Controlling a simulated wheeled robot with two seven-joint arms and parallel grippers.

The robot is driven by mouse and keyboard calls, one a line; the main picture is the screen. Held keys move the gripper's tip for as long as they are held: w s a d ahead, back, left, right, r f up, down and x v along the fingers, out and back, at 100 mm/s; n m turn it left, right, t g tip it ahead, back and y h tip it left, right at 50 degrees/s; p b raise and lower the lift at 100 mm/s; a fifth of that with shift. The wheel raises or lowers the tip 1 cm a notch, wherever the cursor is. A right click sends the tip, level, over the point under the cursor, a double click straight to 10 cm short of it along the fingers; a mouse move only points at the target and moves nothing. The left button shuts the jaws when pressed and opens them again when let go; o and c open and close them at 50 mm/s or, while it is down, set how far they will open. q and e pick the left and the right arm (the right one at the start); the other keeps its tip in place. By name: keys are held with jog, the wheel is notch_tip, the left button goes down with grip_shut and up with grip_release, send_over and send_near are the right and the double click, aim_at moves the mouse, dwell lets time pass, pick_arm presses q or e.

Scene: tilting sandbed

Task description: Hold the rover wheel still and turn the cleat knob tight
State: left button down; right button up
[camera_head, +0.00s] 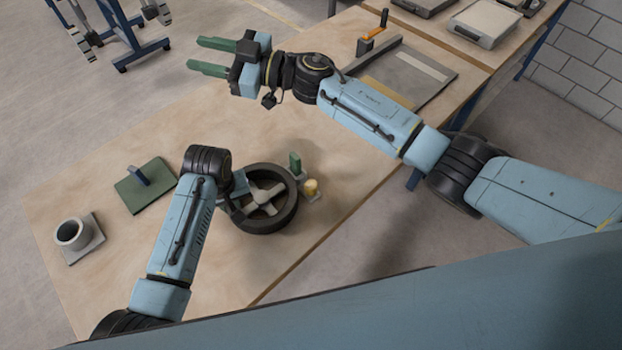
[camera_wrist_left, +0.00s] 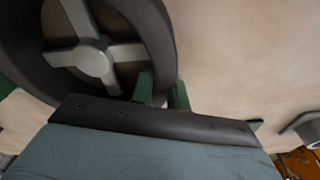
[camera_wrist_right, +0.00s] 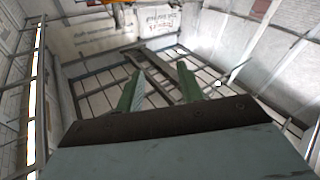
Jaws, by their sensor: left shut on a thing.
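The rover wheel (camera_head: 267,225), with a dark tyre and pale spokes, lies on its side on the wooden table in the head view. It fills the upper left of the left wrist view (camera_wrist_left: 150,30). My left gripper (camera_wrist_left: 162,92) is shut on the tyre's edge, one green finger on each side; my wrist mostly hides it in the head view. A small yellow knob (camera_head: 311,187), perhaps the cleat knob, stands at the wheel's right side, by a green upright block (camera_head: 295,163). My right gripper (camera_head: 195,54) is open and empty, raised above the table's far side.
A green plate with a blue handle (camera_head: 139,176) and a grey cup on a square base (camera_head: 70,232) are at the left. The table's middle is clear.

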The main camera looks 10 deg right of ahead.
jog(key=s+f+n+g, duration=0.3)
jog(key=s+n+g, duration=0.2)
jog(key=g, duration=0.1)
jog(key=n+g+h, duration=0.2)
jog(key=n+h, duration=1.6)
jog(key=n, duration=0.4)
send_over(311, 184)
notch_tip(311, 184, down, 13)
notch_tip(311, 184, down, 12)
jog(key=shift+r, duration=0.25)
jog(key=shift+c, duration=0.5)
